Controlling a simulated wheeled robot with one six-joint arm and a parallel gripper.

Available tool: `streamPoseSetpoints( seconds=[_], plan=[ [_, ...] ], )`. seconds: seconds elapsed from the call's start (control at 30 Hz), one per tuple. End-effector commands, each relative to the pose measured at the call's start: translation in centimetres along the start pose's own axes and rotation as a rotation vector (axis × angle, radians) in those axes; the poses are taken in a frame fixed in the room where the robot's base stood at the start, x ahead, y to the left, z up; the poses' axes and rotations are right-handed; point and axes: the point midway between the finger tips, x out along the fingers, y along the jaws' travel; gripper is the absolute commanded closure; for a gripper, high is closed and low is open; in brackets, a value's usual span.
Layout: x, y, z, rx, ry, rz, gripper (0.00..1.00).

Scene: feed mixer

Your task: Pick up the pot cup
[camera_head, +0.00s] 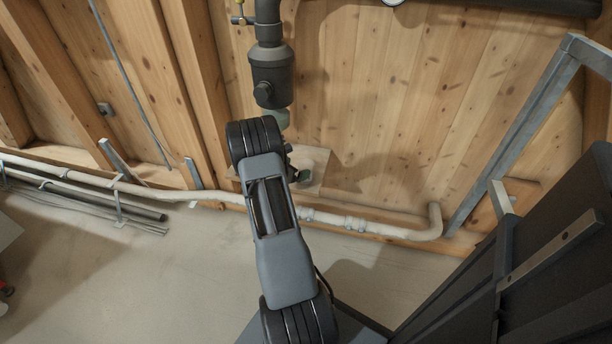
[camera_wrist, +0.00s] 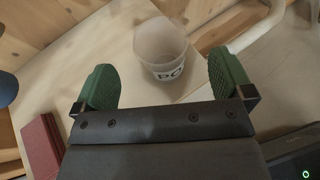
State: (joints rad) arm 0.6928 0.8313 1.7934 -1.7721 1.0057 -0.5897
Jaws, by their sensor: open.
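The pot cup is a clear, see-through cup (camera_wrist: 161,48) with dark letters on a white label, of which "PO" can be read. In the wrist view it stands on a pale surface (camera_wrist: 130,35), upper middle. My gripper (camera_wrist: 160,62) is open, with one green ridged finger pad to the left of the cup and one to the right. The cup shows in the gap between the pads, apart from both and seemingly beyond them. In the head view my arm hides most of the gripper, and I cannot make out the cup.
A dark vertical pipe (camera_head: 271,75) comes down the wooden wall just behind my arm. A pale pipe (camera_head: 365,226) runs low along the wall. In the wrist view a red block (camera_wrist: 41,146) lies at left. A dark machine (camera_head: 540,250) fills the right.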

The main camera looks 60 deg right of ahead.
Motion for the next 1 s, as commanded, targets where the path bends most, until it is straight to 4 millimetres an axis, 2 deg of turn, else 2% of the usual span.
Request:
streamPoseSetpoints(
  seconds=[0.17,0.5,0.83,1.0],
  plan=[
    [0.9,0.0,-0.2,0.0,0.001,-0.001,0.02],
    [5.1,-0.1,-0.3,0.0,0.0,-0.001,0.02],
    [5.6,-0.1,-0.1,-0.001,0.001,0.0,0.02],
    [5.6,-0.1,-0.1,-0.001,0.001,0.0,0.16]
  ],
)
